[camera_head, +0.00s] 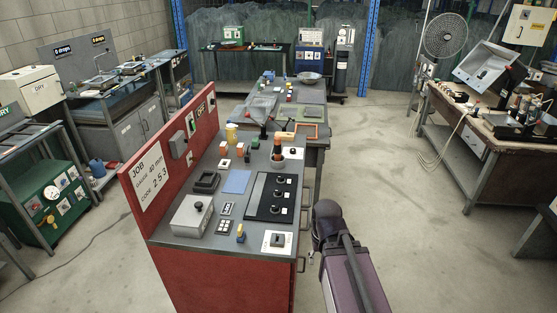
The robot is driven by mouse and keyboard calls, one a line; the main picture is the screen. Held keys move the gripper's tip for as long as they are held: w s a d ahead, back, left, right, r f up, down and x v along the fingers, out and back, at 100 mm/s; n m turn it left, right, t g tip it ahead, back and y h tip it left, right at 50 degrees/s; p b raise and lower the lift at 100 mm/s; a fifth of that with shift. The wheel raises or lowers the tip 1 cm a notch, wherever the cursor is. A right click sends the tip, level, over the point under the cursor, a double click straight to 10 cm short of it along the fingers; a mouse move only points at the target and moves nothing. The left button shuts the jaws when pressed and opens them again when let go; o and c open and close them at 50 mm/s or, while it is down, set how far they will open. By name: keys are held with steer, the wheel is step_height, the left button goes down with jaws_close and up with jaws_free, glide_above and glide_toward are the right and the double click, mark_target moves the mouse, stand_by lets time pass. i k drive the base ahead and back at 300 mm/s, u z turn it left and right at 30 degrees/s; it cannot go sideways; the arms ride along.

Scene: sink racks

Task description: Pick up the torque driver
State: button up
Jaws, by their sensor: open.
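I cannot make out the torque driver for certain at this size. My arm rises from the bottom, right of the bench. Its purple link and dark joint show, but no gripper fingers can be seen.
The bench's grey top (197,241) holds a grey box (192,215), a black knob panel (273,197), a blue pad (236,181) and a black tray (206,182). A red panel (171,156) walls its left side. Another table stands behind. Open floor (400,190) lies to the right.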

mark_target(277, 140)
steer(key=k, duration=0.65)
steer(key=z, duration=0.4)
steer(key=i, duration=0.55)
steer(key=z, duration=0.6)
steer(key=i, duration=1.6)
steer(key=u, duration=0.4)
steer(key=i, duration=0.55)
steer(key=u, duration=0.35)
